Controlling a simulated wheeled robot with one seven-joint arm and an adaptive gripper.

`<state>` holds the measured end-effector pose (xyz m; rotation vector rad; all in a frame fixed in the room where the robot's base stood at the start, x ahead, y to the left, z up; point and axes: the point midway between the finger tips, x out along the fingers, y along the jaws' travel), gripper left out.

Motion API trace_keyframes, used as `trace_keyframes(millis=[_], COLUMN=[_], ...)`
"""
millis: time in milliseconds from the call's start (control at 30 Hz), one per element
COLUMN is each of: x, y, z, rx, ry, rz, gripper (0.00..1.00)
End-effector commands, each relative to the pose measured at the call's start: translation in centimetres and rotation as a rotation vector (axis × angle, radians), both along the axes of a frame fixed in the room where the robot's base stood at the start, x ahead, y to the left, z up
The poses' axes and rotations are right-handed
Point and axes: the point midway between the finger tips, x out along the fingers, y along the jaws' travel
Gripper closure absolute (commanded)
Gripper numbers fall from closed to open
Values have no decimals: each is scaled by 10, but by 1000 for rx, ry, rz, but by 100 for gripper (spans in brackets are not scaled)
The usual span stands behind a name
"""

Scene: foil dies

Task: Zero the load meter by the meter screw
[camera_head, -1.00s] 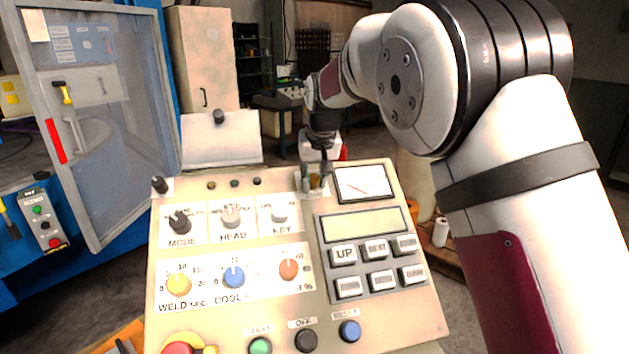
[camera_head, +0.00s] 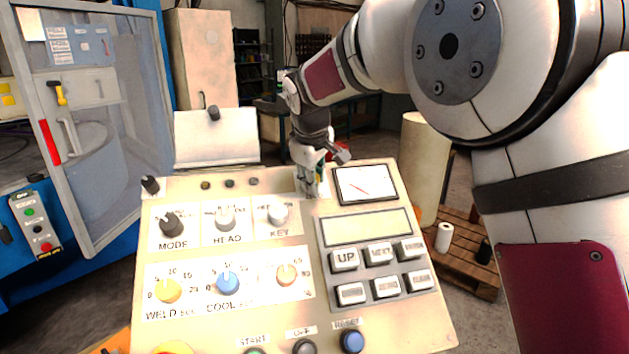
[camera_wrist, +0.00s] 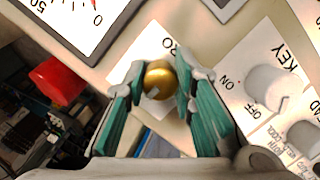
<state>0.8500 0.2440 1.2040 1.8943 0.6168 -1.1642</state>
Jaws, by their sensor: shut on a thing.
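The meter screw (camera_wrist: 159,80) is a round brass knob with a slot, on a white plate beside the load meter. My gripper (camera_wrist: 160,82) has its teal-padded fingers closed on both sides of the screw. In the head view my gripper (camera_head: 312,190) points down at the panel's top edge and hides the screw. The load meter (camera_head: 366,184) is a white dial in a dark frame just right of my gripper, with a thin red needle slanting across it. In the wrist view the meter (camera_wrist: 70,22) is cut off, with "0" and "50" showing; its exact reading cannot be told.
The key switch (camera_wrist: 268,88) sits close beside my gripper. The panel (camera_head: 230,325) carries several knobs and buttons. A display (camera_head: 366,225) lies below the meter. A red object (camera_wrist: 57,82) shows beyond the panel. A cabinet with a clear door (camera_head: 100,110) stands left.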

Motion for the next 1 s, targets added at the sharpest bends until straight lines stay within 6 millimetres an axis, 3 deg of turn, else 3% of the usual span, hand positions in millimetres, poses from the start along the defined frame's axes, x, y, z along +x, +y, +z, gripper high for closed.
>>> trace_keyframes(millis=[667,700,733,767,1000], x=[0,0,0,0,0], y=[0,0,0,0,0], z=[0,0,0,0,0], rx=[-30,-30,-30,-30,-30], ry=[-9,-9,-9,-9,-9], rz=[47,47,47,47,45], gripper=[100,67,60,56,56])
